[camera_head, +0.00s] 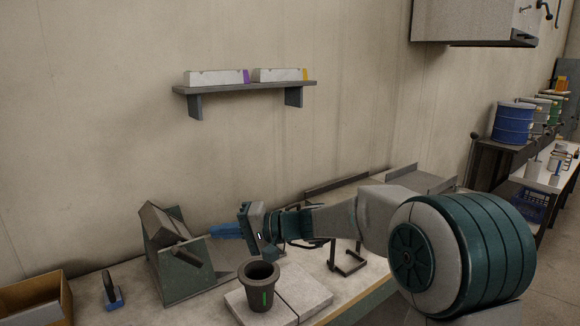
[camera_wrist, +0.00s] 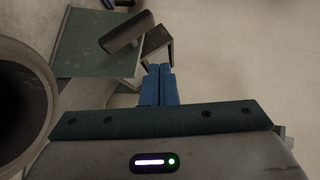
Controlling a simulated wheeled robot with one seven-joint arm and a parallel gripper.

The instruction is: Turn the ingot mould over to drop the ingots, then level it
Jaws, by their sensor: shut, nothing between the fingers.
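The ingot mould (camera_head: 158,226) looks like a grey block, tilted, held in a green-grey stand (camera_head: 176,278) on the bench at left. A dark cylindrical handle (camera_head: 192,252) sticks out at the stand's near side; what looks like the same handle shows in the wrist view (camera_wrist: 126,34), in front of the green plate (camera_wrist: 78,62). My gripper (camera_head: 212,231) is just right of the stand, its blue fingers pointing left toward it. The fingers are together and empty in the wrist view (camera_wrist: 160,68), apart from the handle. I cannot see the mould's cavities or any ingots.
A dark crucible (camera_head: 259,285) stands on pale slabs (camera_head: 305,290) below my gripper; its rim is close at left in the wrist view (camera_wrist: 45,95). A blue-based brush-like tool (camera_head: 112,290) and a cardboard box (camera_head: 40,300) are at left. A shelf (camera_head: 245,87) hangs above.

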